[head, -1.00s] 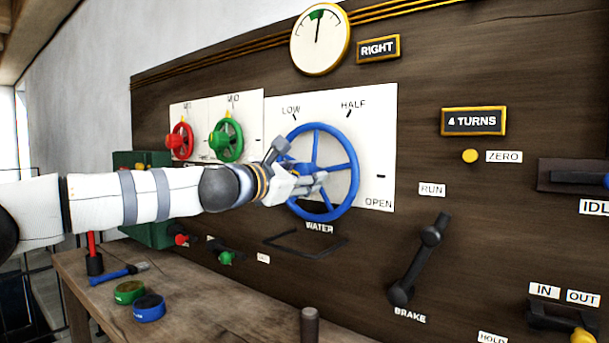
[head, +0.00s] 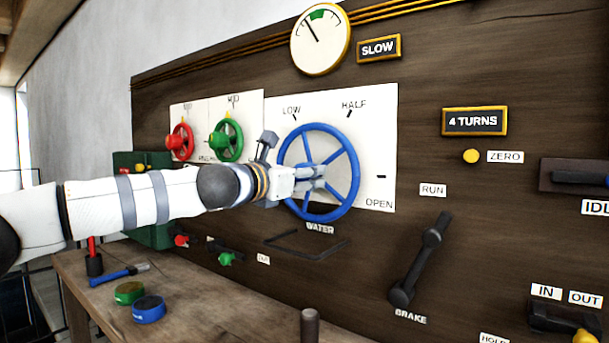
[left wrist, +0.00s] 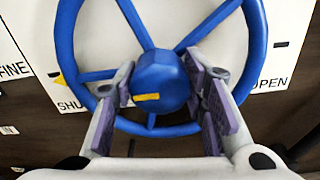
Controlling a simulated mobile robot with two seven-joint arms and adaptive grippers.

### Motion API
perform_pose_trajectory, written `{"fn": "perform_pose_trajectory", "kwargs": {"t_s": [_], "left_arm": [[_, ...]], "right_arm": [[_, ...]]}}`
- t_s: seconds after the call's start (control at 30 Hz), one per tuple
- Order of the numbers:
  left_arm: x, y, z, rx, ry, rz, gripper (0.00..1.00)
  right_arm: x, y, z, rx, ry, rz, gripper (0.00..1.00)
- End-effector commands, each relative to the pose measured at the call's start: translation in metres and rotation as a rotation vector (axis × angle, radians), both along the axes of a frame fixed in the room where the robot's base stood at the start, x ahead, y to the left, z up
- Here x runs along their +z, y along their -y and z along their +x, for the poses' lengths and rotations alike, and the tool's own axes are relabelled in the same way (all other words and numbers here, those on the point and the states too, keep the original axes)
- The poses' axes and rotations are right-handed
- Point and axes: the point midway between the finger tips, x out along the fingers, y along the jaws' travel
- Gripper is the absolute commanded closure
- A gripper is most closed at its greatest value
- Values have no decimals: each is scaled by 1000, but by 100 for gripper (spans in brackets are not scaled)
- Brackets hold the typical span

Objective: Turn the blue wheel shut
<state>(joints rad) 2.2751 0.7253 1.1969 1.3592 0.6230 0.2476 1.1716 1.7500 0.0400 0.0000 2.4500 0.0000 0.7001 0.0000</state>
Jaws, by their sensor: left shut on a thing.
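The blue wheel (head: 354,172) stands on a white plate (head: 383,120) lettered LOW, HALF and OPEN, with WATER below. My left gripper (head: 312,178) is at its middle. In the left wrist view the fingers (left wrist: 160,80) lie on either side of the blue hub (left wrist: 165,72) and are shut on it. SHUT, partly hidden, shows at the lower left of the rim and OPEN at the right. The round gauge (head: 320,40) has its needle left of the green band; the sign (head: 378,47) reads SLOW. My right gripper is not in view.
A red wheel (head: 180,142) and a green wheel (head: 226,141) stand left of the blue one. A brake lever (head: 420,260) is at the lower right. Below, a wooden bench (head: 215,305) holds a green tin, a blue tin and a blue-handled tool. A sign (head: 474,121) reads 4 TURNS.

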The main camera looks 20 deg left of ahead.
Motion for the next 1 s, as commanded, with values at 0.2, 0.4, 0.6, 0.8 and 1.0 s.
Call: {"fn": "perform_pose_trajectory", "kwargs": {"t_s": [0.2,0.4,0.6,0.8,1.0], "left_arm": [[1,0,0,1,1,-3,89],[1,0,0,1,1,-1,41],[1,0,0,0,1,0,41],[1,-9,-21,1,0,-2,41],[1,-27,-75,0,4,-1,41]], "right_arm": [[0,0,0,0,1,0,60],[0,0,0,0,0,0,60],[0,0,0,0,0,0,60],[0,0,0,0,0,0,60],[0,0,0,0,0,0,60]]}}
